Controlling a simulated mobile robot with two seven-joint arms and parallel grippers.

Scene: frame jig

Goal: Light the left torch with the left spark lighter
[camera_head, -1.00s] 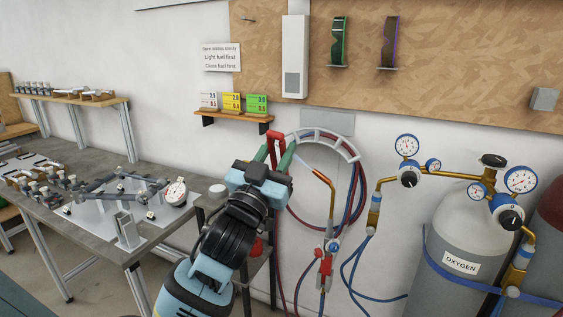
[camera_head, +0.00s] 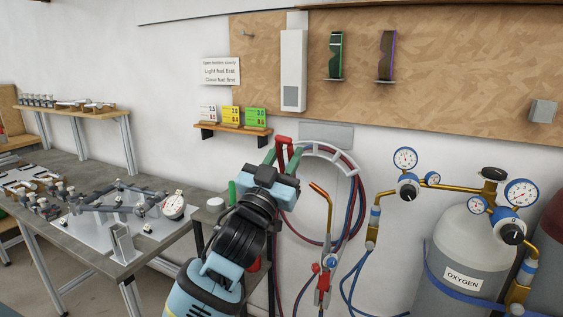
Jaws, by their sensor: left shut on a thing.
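My left gripper (camera_head: 282,158) is in the middle of the view, in front of the wall. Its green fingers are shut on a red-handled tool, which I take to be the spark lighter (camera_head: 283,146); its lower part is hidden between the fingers. The torch (camera_head: 324,200) stands just to the right, with a brass tube bent to the upper left and red and blue fittings below. The gripper is apart from the torch tip in the picture; the depth between them is hard to judge. No flame shows at the tip. My right gripper is out of view.
A white hose rack (camera_head: 340,157) with red and blue hoses is behind the gripper. The oxygen cylinder (camera_head: 462,245) and gauges (camera_head: 405,159) stand at right. A grey workbench (camera_head: 75,242) with fixtures is at left. A green stick (camera_head: 232,192) stands beside my arm.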

